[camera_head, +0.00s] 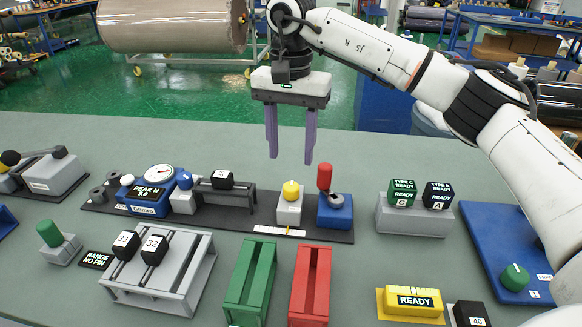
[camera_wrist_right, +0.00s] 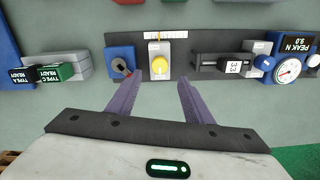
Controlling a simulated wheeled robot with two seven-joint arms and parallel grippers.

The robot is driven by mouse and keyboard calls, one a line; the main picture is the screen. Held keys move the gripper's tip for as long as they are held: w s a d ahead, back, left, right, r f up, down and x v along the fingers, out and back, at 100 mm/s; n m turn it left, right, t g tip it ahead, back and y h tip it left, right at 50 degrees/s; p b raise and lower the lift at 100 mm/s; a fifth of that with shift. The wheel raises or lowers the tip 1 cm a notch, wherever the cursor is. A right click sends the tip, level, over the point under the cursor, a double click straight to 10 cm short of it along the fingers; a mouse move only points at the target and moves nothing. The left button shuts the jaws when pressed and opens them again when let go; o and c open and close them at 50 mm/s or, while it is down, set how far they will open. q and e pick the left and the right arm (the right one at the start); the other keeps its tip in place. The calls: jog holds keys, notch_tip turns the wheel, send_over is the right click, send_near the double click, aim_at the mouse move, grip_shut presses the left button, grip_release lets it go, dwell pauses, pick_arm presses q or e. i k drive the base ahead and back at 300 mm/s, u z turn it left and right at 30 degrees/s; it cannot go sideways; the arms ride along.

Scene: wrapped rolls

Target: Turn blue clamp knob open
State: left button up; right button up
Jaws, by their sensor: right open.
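The blue knob (camera_head: 184,180) sits on a grey block beside the blue gauge unit (camera_head: 150,196) on the dark strip fixture. It also shows in the right wrist view (camera_wrist_right: 265,62), right of the sliding block marked 33 (camera_wrist_right: 233,67). My right gripper (camera_head: 290,158) is open and empty, pointing down above the strip. It is right of the blue knob in the head view, nearer the yellow knob (camera_head: 291,190). In the right wrist view the yellow knob shows just beyond the open fingers (camera_wrist_right: 158,80). My left gripper is not in view.
A red-handled lever (camera_head: 324,178) stands upright on a blue block right of the yellow knob. Green (camera_head: 250,285) and red (camera_head: 311,287) trays and a grey rack (camera_head: 185,265) lie in front. TYPE C and TYPE A blocks stand on a grey stand (camera_head: 414,218) at right.

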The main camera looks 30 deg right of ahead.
aim_at(184, 181)
jog(key=k, duration=1)
